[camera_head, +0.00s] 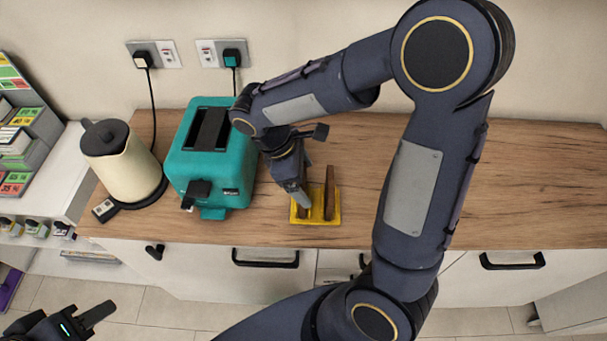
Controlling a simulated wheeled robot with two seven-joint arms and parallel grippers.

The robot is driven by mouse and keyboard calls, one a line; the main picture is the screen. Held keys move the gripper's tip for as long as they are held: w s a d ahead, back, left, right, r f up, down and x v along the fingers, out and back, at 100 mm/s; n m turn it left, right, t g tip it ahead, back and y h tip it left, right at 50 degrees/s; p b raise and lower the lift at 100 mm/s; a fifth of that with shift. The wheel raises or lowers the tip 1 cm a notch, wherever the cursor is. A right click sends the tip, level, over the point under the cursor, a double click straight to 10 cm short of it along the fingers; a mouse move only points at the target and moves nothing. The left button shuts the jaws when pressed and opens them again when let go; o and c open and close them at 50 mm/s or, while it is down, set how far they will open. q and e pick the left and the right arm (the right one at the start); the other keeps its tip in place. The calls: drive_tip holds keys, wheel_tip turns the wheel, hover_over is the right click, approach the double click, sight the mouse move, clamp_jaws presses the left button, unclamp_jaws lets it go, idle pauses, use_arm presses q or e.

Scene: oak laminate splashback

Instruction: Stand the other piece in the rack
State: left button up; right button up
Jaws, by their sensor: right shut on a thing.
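A small yellow rack (334,218) stands on the wooden counter, right of the teal toaster. One dark brown piece (330,188) stands upright in its right part. My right gripper (300,196) reaches down over the left part of the rack and is shut on a second brown piece (305,212), which is mostly hidden by the fingers. I cannot tell whether this piece touches the rack's base. My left gripper (92,318) is at the lower left, over the floor and away from the counter; its opening is unclear.
The teal toaster (184,167) stands close left of the rack, with a cream kettle (128,175) beyond it. Two cords run to wall sockets. The counter (530,180) right of my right arm is clear. A stocked shelf (25,135) stands far left.

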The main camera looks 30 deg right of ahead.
drive_tip(key=shift+f, duration=0.25)
drive_tip(key=o, duration=1)
drive_tip(key=shift+r, duration=0.1)
wheel_tip(320, 180, up, 7)
drive_tip(key=p, duration=0.6)
